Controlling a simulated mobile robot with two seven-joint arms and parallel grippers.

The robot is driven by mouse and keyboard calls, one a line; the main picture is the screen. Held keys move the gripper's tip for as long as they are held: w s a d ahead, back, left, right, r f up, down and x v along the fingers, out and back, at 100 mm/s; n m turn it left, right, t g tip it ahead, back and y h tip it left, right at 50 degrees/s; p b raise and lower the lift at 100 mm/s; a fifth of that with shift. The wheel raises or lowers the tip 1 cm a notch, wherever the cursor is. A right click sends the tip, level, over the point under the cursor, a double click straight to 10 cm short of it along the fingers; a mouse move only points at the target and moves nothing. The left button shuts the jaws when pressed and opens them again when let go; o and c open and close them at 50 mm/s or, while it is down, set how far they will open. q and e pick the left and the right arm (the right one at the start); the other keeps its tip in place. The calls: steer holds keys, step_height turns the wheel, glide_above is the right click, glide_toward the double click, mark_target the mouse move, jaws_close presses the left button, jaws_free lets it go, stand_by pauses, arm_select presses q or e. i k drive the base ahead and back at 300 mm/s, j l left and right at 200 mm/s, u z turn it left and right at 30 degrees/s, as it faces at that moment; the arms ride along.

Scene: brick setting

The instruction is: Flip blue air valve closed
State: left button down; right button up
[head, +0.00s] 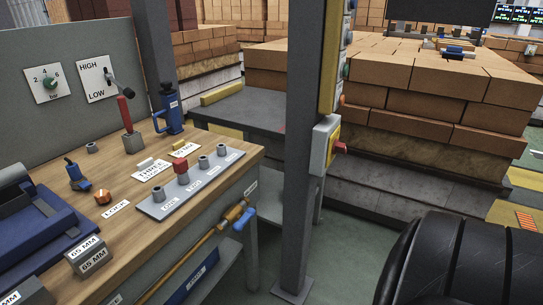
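The blue air valve handle (244,218) sits at the front right corner of the wooden workbench, below its top. It is beside a brass valve body (233,213) at the upper end of a brass-coloured pipe (185,261) that runs along the bench front. The handle appears to slant roughly along the pipe; its exact angle is hard to tell at this size. Neither of my grippers is in view, and nothing is seen touching the handle.
The workbench (130,225) holds a plate of grey and red knobs (190,186), a red lever (125,110) and a blue bottle jack (169,110). A grey post (300,200) stands right of the valve. A large black rounded object (465,260) fills the lower right. Green floor lies between.

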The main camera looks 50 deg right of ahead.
mark_target(238, 226)
steer(key=z, duration=1.45)
